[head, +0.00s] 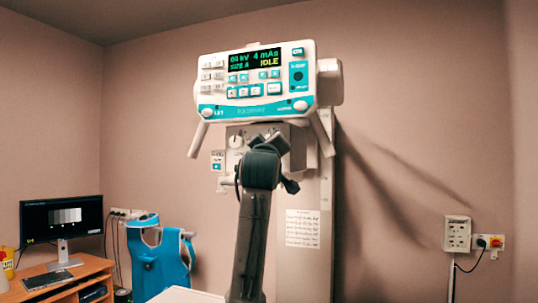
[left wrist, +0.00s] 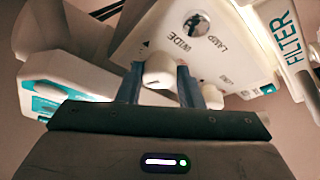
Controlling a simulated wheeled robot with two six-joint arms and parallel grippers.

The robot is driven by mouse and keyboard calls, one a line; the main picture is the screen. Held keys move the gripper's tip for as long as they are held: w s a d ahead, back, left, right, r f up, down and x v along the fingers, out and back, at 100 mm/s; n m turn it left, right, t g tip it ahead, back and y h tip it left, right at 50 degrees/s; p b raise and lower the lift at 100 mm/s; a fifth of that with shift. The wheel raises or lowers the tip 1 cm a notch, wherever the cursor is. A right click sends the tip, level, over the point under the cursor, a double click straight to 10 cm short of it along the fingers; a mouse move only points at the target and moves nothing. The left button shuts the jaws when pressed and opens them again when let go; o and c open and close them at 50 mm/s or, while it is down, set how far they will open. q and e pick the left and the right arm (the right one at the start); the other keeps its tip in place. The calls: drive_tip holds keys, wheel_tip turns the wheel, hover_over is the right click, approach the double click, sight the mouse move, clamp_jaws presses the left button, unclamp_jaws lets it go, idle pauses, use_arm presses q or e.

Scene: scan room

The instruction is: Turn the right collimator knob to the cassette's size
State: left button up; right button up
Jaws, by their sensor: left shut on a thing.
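The collimator (head: 229,157) hangs below the tube head's control panel. A round white knob (head: 237,141) shows on its left part in the head view. My left gripper (head: 272,142) is at the right part of the collimator, and my arm hides what it holds there. In the left wrist view, a white knob (left wrist: 160,68) sits between the two blue fingers of my left gripper (left wrist: 161,85), which is shut on it. The word WIDE is printed beside this knob. The knob's pointer setting cannot be read. I see no cassette. My right gripper is out of view.
The control panel (head: 256,84) shows 60 kV, 4 mAs and IDLE. A lamp button (left wrist: 197,24) and a FILTER part (left wrist: 285,40) are close to the gripper. A written sheet (head: 303,228) is on the column.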

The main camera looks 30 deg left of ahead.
use_arm(q)
drive_tip(key=n+g, duration=0.1)
drive_tip(key=n, duration=0.1)
drive_tip(key=n+y+b, duration=0.1)
drive_tip(key=n, duration=0.1)
drive_tip(key=shift+d+r+n+g, duration=0.1)
drive_tip(key=shift+d+n+g, duration=0.05)
drive_tip(key=shift+n+g, duration=0.2)
drive_tip(key=n+g, duration=0.1)
drive_tip(key=n, duration=0.1)
drive_tip(key=n+g+b, duration=0.1)
drive_tip(key=n, duration=0.1)
drive_tip(key=shift+d+r+n, duration=0.1)
drive_tip(key=shift+r+n, duration=0.1)
drive_tip(key=shift+n, duration=0.35)
drive_tip(key=o, duration=1)
drive_tip(key=shift+w, duration=0.1)
drive_tip(key=b+v, duration=0.4)
drive_tip(key=v, duration=0.6)
drive_tip(key=shift+s+d, duration=0.25)
drive_tip(key=shift+s, duration=0.05)
